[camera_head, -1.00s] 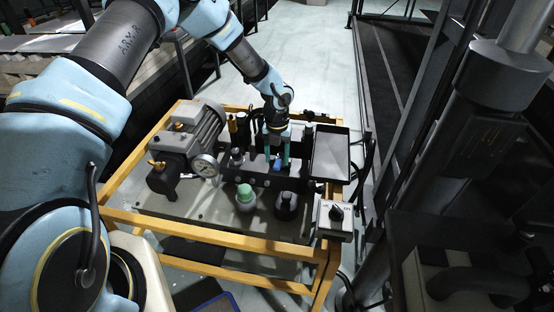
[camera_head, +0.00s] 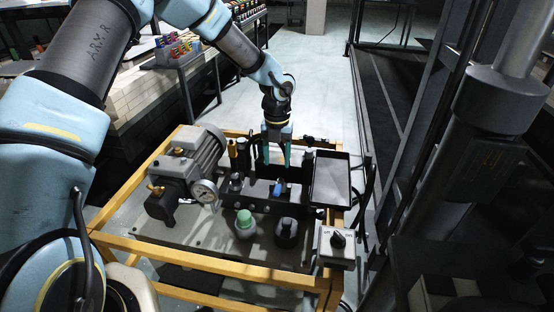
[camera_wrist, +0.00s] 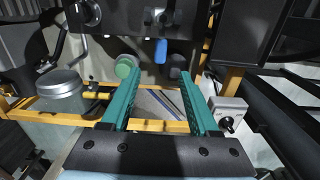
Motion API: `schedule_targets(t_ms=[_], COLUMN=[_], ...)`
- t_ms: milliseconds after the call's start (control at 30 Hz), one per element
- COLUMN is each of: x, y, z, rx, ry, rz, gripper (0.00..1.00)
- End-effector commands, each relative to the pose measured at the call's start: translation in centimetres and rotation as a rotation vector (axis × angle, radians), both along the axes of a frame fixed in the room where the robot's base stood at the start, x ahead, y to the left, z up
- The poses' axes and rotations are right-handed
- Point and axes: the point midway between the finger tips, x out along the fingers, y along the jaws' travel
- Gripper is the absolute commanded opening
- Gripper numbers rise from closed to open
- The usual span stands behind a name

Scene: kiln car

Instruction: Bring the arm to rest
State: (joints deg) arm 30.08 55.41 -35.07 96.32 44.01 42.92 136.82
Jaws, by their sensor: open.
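My gripper (camera_head: 277,158) is above the far side of a yellow-framed cart (camera_head: 205,262) in the head view, its teal fingers pointing down. In the wrist view my gripper (camera_wrist: 152,80) shows two teal fingers spread apart with nothing between them. Beyond the fingertips is a small blue part (camera_wrist: 161,51) on a dark block; it also shows in the head view (camera_head: 278,188), below the fingers. The fingers look apart from it.
The cart carries a grey motor (camera_head: 203,150), a gauge (camera_head: 205,191), a green-capped part (camera_head: 244,222), a black knob (camera_head: 286,232), a dark tray (camera_head: 331,180) and a switch box (camera_head: 338,246). A dark post stands at right. Light floor is open behind the cart.

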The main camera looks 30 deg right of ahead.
Motion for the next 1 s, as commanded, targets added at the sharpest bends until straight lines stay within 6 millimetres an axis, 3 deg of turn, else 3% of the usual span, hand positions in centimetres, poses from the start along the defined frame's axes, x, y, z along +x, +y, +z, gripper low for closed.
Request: schedule_targets(t_ms=[467, 567, 667, 767, 1000], x=[0.0, 0.5, 1.6, 3.1, 4.6], y=[0.0, 1.0, 3.7, 8.2, 21.0], z=[0.0, 0.6, 2.1, 4.5, 10.4], rx=[0.0, 0.004, 0.016, 0.028, 0.019], ry=[0.0, -0.004, -0.014, -0.028, -0.07], rz=[0.003, 0.067, 0.26, 0.589, 1.574], gripper=[0.61, 0.61, 0.61, 0.61, 0.61])
